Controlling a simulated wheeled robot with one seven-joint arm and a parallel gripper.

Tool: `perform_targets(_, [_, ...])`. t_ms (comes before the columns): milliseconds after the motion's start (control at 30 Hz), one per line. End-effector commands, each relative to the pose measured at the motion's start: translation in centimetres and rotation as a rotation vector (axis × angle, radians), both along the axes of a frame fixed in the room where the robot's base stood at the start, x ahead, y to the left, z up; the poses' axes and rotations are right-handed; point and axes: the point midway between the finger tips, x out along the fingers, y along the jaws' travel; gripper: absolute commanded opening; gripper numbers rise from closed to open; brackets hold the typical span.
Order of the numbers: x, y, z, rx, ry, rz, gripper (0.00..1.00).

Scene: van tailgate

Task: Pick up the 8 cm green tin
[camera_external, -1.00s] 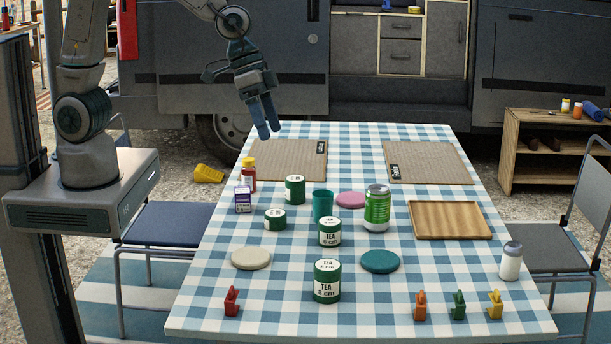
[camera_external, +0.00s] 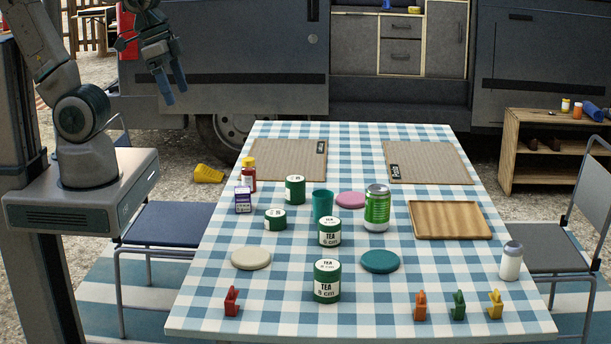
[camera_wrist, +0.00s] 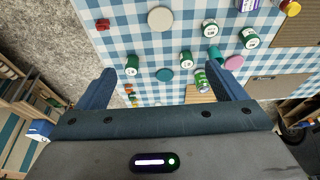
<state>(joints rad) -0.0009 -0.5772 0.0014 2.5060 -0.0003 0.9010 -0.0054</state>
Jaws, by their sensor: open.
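Several green tins with white labels stand upright on the checked table. The tall front tin (camera_external: 327,292) has a label that seems to read "TEA 8 cm"; it also shows in the wrist view (camera_wrist: 132,64). A middle tin (camera_external: 329,242) behind it looks shorter and seems to read 6 cm. A small low tin (camera_external: 275,225) and a back tin (camera_external: 295,196) have labels partly turned away. My gripper (camera_external: 174,92) is open and empty, high beyond the table's left side, well apart from every tin. Its spread fingers (camera_wrist: 162,75) frame the table in the wrist view.
Near the tins are a teal cup (camera_external: 322,202), a green can (camera_external: 377,215), a cream disc (camera_external: 251,258) and a teal disc (camera_external: 380,261). Clips, including a red one (camera_external: 232,302), stand along the front edge. A wooden tray (camera_external: 450,220) lies right.

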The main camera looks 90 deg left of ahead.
Motion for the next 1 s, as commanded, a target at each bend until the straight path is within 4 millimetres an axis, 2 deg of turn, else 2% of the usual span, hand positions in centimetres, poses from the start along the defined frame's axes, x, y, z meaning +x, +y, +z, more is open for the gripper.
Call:
perform_targets(333, [0.3,-0.1,-0.1,-0.005,0.002,0.005,0.77])
perform_targets(467, [1.8,-0.4,-0.4,-0.036,0.019,0.056,0.77])
perform_targets(567, [4.2,-0.9,-0.9,-0.081,0.047,0.141,0.77])
perform_targets(767, [10.4,-2.3,-2.8,-0.173,0.117,0.368,0.77])
perform_targets(1000, [17.9,-4.6,-6.6,-0.235,0.195,0.645,0.77])
